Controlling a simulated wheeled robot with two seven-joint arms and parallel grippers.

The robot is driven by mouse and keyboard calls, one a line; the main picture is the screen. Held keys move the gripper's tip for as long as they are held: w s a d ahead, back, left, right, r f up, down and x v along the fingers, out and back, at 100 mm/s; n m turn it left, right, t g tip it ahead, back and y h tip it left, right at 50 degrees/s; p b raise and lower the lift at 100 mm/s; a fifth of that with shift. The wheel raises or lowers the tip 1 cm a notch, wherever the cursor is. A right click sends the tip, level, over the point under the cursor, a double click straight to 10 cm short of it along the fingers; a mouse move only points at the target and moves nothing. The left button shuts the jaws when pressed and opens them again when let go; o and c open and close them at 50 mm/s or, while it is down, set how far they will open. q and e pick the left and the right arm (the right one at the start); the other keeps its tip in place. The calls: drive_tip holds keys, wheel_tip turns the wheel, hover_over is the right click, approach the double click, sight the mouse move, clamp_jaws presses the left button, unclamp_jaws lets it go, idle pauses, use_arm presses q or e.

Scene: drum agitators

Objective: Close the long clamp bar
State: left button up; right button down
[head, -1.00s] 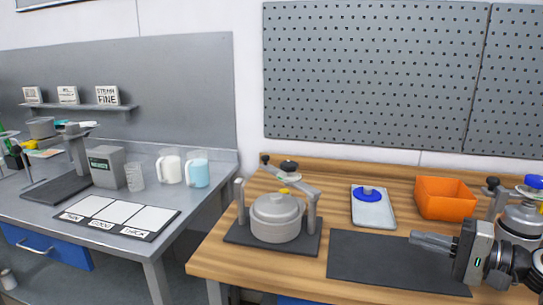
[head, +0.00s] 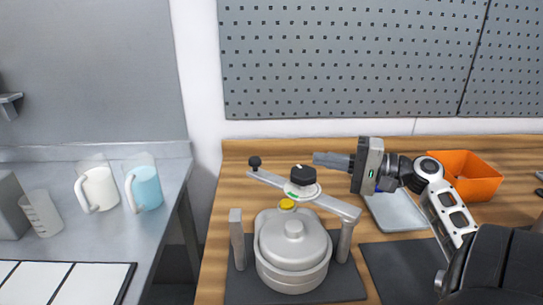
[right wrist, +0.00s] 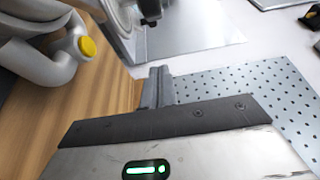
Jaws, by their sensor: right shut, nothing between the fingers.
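The long clamp bar (head: 330,204) is a grey bar hinged on the right post (head: 345,241) of the drum stand. It slants back and left behind the grey lidded drum (head: 293,262), with a black ball (head: 254,161) at its free end and a black knob (head: 302,176) midway. The left post (head: 237,240) stands free, apart from the bar. My right gripper (head: 317,158) is shut and empty, behind the bar and just right of the black knob, pointing left. Its fingers show in the right wrist view (right wrist: 157,87). My left gripper is out of view.
A yellow cap (head: 287,204) sits at the drum's back. A white tray (head: 396,212) and an orange bin (head: 465,176) are to the right, partly behind my right arm. A pegboard (head: 350,60) stands behind the bench. The bench's left-back corner is clear.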

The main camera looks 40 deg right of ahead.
use_arm(q)
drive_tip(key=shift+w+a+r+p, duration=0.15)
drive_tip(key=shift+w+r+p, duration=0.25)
drive_tip(key=shift+p, duration=0.3)
use_arm(e)
drive_tip(key=w+a, duration=0.7)
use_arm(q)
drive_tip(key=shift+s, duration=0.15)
use_arm(e)
drive_tip(key=shift+a+f, duration=0.1)
drive_tip(key=shift+a, duration=0.05)
